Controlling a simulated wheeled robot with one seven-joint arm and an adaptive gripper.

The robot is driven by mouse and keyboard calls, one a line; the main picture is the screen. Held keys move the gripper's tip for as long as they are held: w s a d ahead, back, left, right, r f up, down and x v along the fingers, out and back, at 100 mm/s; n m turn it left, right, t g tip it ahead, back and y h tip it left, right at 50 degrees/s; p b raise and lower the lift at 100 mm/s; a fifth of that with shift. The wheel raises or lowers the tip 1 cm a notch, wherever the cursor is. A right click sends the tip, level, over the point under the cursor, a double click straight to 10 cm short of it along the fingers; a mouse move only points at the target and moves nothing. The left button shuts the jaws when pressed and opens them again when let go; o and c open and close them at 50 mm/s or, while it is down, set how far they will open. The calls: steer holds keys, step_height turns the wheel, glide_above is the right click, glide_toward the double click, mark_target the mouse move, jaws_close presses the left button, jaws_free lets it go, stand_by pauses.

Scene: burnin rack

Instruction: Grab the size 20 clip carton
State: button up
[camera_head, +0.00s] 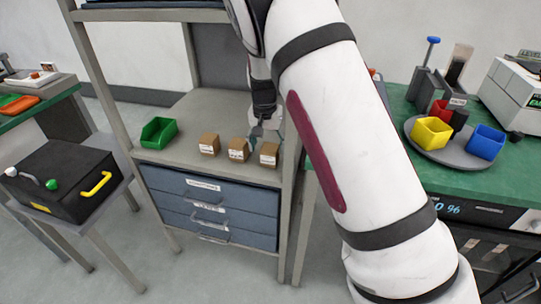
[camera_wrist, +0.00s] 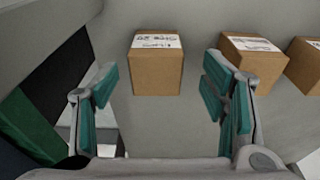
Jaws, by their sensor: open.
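Three small brown cartons with white labels stand in a row on the rack's shelf: the left carton (camera_head: 209,144), the middle carton (camera_head: 238,149) and the right carton (camera_head: 269,154). The label print is too small or blurred to read, so I cannot tell which is size 20. My gripper (camera_head: 259,134) is open and empty above the row, near the middle and right cartons. In the wrist view, one carton (camera_wrist: 156,65) shows ahead between the teal fingers (camera_wrist: 160,95), apart from them. It appears to be the right carton. Two more cartons (camera_wrist: 253,62) lie to its right.
A green bin (camera_head: 158,132) stands left of the cartons on the grey shelf (camera_head: 190,113). Blue drawers (camera_head: 210,205) are below. A rack post (camera_head: 290,200) rises close to the right carton. A green bench (camera_head: 465,190) at right holds yellow and blue cups.

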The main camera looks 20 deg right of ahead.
mark_target(270, 148)
steer(key=f, duration=0.3)
steer(key=w+d+f, duration=0.1)
steer(key=f, duration=0.1)
steer(key=shift+b, duration=0.3)
steer(key=shift+r, duration=0.1)
steer(key=c, duration=1.3)
